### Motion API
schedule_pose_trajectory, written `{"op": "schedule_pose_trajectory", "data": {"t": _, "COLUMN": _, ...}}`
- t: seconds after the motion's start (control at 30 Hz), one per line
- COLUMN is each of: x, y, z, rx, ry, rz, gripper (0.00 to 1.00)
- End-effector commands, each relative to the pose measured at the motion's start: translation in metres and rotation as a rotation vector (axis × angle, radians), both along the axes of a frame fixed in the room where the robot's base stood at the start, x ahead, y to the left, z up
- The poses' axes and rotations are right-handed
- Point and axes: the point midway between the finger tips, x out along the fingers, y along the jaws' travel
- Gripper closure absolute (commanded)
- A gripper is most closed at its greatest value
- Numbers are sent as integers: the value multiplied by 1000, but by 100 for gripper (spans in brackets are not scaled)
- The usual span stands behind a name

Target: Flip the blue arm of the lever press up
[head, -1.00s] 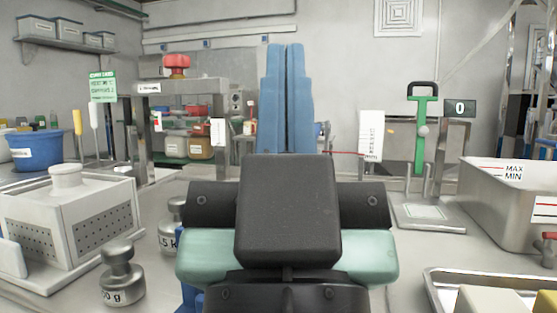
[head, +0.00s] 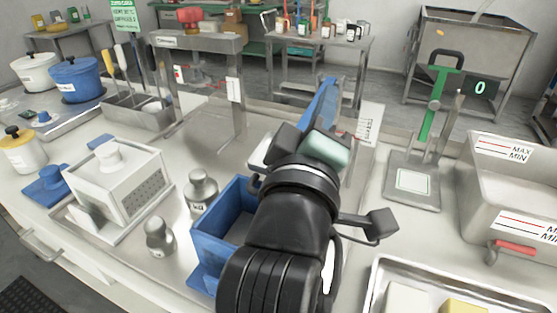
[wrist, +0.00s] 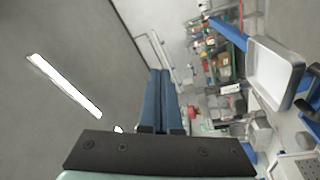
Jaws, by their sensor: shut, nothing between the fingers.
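My gripper (wrist: 159,76) has two long blue fingers pressed together with nothing between them. In the head view its black wrist and pale green body stand over the middle of the bench. My fingers look apart from that bar.
A white perforated box (head: 118,178) and metal weights (head: 200,188) stand left of the blue box. A grey frame (head: 193,44) stands behind. A green-handled stand (head: 412,182), a metal basin (head: 515,185) and a tray (head: 372,290) are at the right.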

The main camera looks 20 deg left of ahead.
Motion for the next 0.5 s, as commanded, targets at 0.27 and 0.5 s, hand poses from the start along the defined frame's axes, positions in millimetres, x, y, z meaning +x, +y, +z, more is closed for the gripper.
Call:
{"op": "schedule_pose_trajectory", "data": {"t": 0.27, "x": 6, "y": 41, "z": -26, "rx": -537, "ry": 224, "rz": 10, "gripper": 100}}
{"op": "schedule_pose_trajectory", "data": {"t": 0.5, "x": -12, "y": 68, "z": -57, "rx": -1018, "ry": 372, "rz": 106, "gripper": 100}}
